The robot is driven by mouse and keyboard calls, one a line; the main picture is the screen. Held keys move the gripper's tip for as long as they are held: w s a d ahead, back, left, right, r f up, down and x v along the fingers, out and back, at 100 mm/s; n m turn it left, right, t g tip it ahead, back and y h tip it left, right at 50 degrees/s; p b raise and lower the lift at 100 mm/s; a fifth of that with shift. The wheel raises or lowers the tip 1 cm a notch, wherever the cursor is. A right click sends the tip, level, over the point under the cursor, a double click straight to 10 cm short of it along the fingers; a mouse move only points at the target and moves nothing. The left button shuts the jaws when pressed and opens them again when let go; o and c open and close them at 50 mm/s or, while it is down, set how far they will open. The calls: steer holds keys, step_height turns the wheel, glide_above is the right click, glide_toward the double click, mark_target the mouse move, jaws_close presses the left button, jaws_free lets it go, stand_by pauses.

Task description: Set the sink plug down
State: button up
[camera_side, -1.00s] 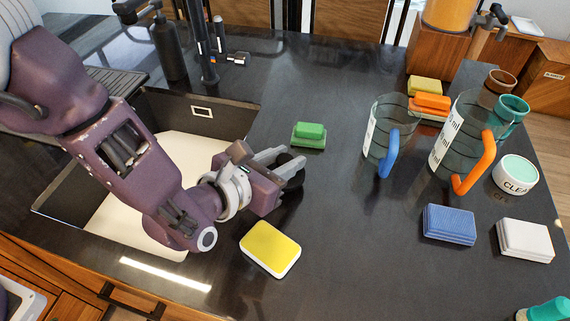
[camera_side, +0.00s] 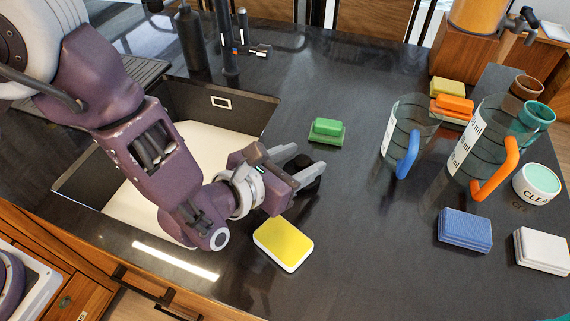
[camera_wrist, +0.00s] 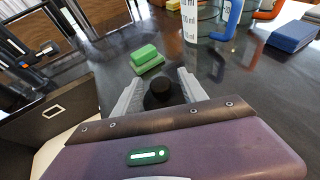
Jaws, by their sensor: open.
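The sink plug (camera_side: 303,186) is a small black round piece on the dark counter, beside the sink's right edge. In the wrist view the plug (camera_wrist: 163,92) sits between the two fingers of my gripper (camera_wrist: 158,88). My gripper (camera_side: 308,172) is open, with a finger on each side of the plug. In the wrist view the fingers look apart from it. The side view partly hides the plug behind the near finger, and its underside cannot be seen.
The sink (camera_side: 90,185) opens to the left. A yellow sponge (camera_side: 283,243) lies in front, and a green sponge (camera_side: 326,131) lies behind. Two clear jugs, one with a blue handle (camera_side: 407,155) and one with an orange handle (camera_side: 494,169), stand right. Counter between them is clear.

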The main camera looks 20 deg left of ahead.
steer(key=v, duration=1.1)
steer(key=w+a+r+n+t+y, duration=0.1)
steer(key=w+a+r+n+y, duration=0.15)
steer(key=a, duration=0.25)
steer(key=w+a+r+n+y, duration=0.1)
steer(key=a+r+n+y, duration=0.2)
steer(key=a, duration=0.3)
steer(key=s+a+r+n+g+y, duration=0.2)
steer(key=a+n+y, duration=0.2)
steer(key=a+n, duration=0.45)
steer(key=s+a+r+n+g+y, duration=0.25)
steer(key=a+n, duration=0.25)
steer(key=a, duration=0.6)
steer(key=s+a+n+g+h, duration=0.25)
steer(key=s+n+g, duration=0.35)
steer(key=s+n, duration=0.7)
steer(key=s+d+r+n+t+h, duration=0.1)
steer(key=d+r+n+t+h, duration=0.1)
steer(key=d+n, duration=0.4)
steer(key=shift+d+r+n+h, duration=0.4)
steer(key=shift+r+n+h, duration=0.45)
steer(key=shift+n+h, duration=0.4)
